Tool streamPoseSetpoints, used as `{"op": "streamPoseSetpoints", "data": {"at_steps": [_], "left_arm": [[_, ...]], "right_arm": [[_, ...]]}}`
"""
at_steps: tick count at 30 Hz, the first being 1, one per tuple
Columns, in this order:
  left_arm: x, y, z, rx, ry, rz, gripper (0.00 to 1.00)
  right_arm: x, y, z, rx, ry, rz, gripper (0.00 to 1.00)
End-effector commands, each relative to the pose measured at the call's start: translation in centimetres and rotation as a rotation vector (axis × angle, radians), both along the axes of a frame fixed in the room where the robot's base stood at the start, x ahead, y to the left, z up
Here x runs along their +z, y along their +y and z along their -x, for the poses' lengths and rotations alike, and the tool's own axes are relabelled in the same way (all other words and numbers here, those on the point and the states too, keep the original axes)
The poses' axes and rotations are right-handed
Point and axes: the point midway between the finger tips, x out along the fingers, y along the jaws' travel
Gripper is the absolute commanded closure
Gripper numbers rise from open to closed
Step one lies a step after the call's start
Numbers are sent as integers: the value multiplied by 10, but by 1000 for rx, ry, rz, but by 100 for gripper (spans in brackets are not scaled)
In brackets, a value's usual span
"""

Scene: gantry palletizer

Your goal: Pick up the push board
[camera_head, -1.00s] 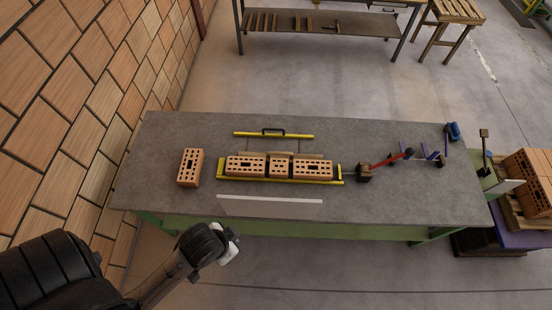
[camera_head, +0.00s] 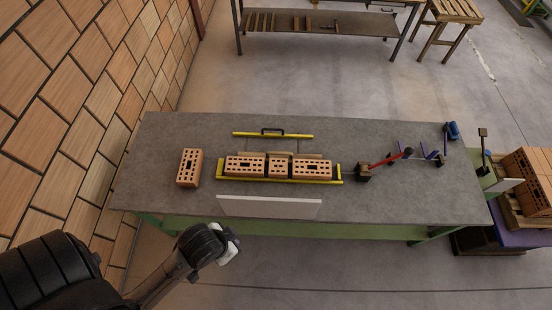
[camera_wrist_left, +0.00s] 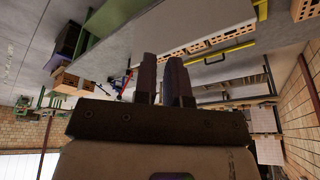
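A long yellow bar with a black handle (camera_head: 273,133) lies on the worktable behind the brick row. A pale flat board (camera_head: 269,207) is at the table's front edge, its lower side reaching past the edge. I cannot tell for certain which of these is the push board. Both show in the left wrist view, the pale board (camera_wrist_left: 190,22) and the yellow bar (camera_wrist_left: 222,54). My left gripper (camera_head: 232,247) is in front of the table, below the pale board and apart from it. Its fingers (camera_wrist_left: 165,62) show a narrow empty gap. My right gripper is out of view.
Several bricks (camera_head: 279,167) sit in a row in a yellow frame (camera_head: 262,182) on the table (camera_head: 400,200). A single brick (camera_head: 190,167) stands left of it. Red and blue tools (camera_head: 385,161) lie at the right. A brick wall (camera_head: 60,130) is close on the left.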

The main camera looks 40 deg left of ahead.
Motion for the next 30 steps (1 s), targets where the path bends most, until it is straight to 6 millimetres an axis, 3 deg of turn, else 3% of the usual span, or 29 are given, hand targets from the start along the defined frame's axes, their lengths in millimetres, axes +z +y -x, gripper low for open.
{"op": "streamPoseSetpoints", "data": {"at_steps": [4, 11, 14, 17, 20, 24, 30], "left_arm": [[0, 0, 0, 0, 0, 0, 75], [-2, -1, -1, 2, -2, 4, 75], [-7, -1, -16, 2, -38, 4, 75], [-15, 0, -47, -1, -118, -1, 75], [-18, 8, -92, -15, -238, -30, 75], [-8, 16, -152, -61, -425, -91, 75], [5, 21, -222, -148, -632, -212, 75]], "right_arm": [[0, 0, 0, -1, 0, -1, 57], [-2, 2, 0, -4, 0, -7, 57], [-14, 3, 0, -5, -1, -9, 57], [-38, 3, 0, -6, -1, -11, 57], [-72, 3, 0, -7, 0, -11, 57], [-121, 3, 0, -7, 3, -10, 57], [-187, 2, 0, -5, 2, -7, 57]]}}
